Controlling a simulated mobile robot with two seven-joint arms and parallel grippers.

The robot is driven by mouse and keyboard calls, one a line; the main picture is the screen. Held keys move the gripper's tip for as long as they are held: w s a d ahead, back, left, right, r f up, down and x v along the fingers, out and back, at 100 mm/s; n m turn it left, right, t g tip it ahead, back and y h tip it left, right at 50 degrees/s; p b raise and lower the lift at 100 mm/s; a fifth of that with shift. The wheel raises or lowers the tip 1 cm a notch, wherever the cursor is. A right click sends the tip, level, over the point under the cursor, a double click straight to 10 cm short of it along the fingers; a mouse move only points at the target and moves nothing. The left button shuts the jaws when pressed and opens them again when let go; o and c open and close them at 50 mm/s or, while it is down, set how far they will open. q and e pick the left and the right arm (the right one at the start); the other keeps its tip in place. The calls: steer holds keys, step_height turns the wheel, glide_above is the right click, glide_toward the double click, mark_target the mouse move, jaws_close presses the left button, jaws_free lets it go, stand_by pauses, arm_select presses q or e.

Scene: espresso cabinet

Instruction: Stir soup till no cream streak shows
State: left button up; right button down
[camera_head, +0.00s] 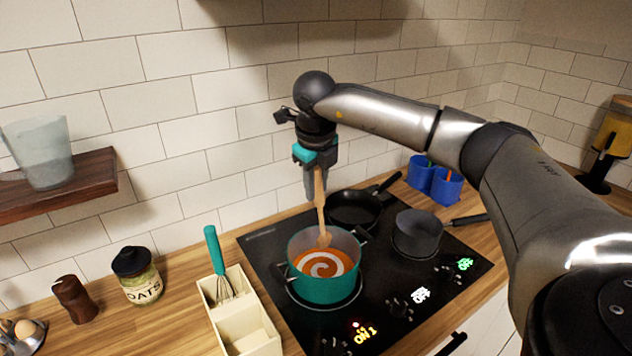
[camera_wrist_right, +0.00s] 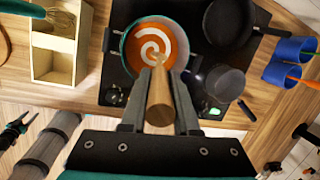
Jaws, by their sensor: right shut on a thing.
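A teal pot (camera_head: 325,285) stands on the front left burner of the black cooktop. It holds orange soup (camera_head: 308,258) with a white cream spiral (camera_head: 324,268) showing on the surface; the spiral also shows in the right wrist view (camera_wrist_right: 152,43). My right gripper (camera_head: 316,190) is above the pot, shut on the handle of a wooden spoon (camera_head: 321,208). The spoon points down, and its head is at the far side of the pot's opening. Whether its tip touches the soup is unclear. In the right wrist view the handle (camera_wrist_right: 159,100) sits between the fingers.
A black frying pan (camera_head: 352,210) and a dark saucepan (camera_head: 417,236) stand on the cooktop (camera_head: 270,244) close to the pot. A cream-coloured box (camera_head: 262,332) with a whisk (camera_head: 217,262) is at the left. Blue cups (camera_head: 446,188) stand behind right.

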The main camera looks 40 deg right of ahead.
step_height(320, 180, down, 8)
steer(key=b, duration=0.5)
steer(key=shift+f, duration=0.25)
stand_by(0.5)
